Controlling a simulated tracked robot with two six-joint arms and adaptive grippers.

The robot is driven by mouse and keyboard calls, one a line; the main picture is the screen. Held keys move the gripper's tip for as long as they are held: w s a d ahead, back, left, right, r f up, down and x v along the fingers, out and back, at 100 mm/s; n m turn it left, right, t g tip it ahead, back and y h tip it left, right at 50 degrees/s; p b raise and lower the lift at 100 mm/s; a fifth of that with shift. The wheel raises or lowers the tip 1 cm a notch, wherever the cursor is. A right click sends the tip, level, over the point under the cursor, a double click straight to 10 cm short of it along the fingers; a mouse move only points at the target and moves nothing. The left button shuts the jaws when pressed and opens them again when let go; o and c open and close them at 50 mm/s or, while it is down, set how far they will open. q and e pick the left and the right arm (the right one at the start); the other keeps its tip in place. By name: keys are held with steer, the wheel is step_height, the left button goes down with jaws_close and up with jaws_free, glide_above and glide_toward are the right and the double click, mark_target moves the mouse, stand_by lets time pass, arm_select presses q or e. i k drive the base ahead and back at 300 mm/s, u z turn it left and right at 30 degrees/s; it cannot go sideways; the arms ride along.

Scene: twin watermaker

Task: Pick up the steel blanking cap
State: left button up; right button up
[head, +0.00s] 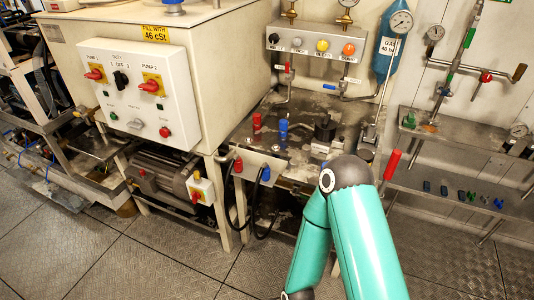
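I cannot pick out the steel blanking cap with certainty. A row of several small fittings, dark, green and blue, lies on the lower right shelf (405,183); they are too small to tell whether one is the steel cap. A teal arm of mine rises from the bottom centre and bends at a dark elbow, hiding part of the bench front and floor. Neither gripper shows, so I cannot see what they hold.
A steel bench (300,155) carries red and blue caps and a black knob. A control box (135,88) with red switches stands left, above a motor (160,178). A red-handled lever (391,164) sticks up beside my arm. The plated floor (180,250) is clear at front left.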

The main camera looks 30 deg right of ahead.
mark_target(294, 164)
steer(key=z, duration=0.1)
steer(key=i, duration=0.85)
steer(key=z, duration=0.6)
